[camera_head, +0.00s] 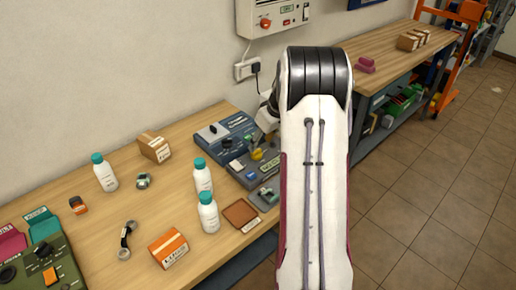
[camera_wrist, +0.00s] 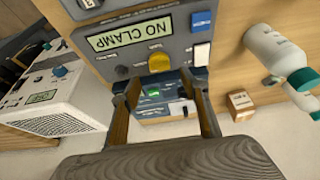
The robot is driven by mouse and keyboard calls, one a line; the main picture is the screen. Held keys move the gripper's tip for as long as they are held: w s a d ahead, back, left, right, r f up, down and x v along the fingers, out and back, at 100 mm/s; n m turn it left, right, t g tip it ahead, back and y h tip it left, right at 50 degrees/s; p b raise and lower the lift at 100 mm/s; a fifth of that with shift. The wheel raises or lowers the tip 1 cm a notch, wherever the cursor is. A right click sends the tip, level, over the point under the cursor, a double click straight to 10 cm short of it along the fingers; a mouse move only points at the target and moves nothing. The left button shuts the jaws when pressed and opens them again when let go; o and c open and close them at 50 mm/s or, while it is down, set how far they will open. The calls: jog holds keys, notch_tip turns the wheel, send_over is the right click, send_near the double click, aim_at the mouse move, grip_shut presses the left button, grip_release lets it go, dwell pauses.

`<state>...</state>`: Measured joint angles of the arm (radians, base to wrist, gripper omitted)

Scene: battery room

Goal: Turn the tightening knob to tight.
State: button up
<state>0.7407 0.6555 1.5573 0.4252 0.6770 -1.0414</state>
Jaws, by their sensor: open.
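A dark grey panel device (camera_wrist: 100,22) with a screen reading "NO CLAMP" fills the top of the wrist view. In the head view the yellow knob (camera_head: 257,154) sits on the grey device (camera_head: 240,173) at the bench's right end. My gripper (camera_wrist: 160,88) is open and empty, with its two fingers spread below the yellow knob in the wrist view. Whether they touch the device cannot be told. In the head view my arm hides most of the gripper.
The panel also has a blue button (camera_wrist: 201,20), a white switch (camera_wrist: 201,54) and a dark knob (camera_wrist: 121,73). A blue device (camera_head: 222,132) stands behind it. A wall box (camera_head: 272,17) hangs above.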

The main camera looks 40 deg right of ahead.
aim_at(257, 151)
jog(key=shift+x, duration=2.5)
jog(key=c, duration=1.1)
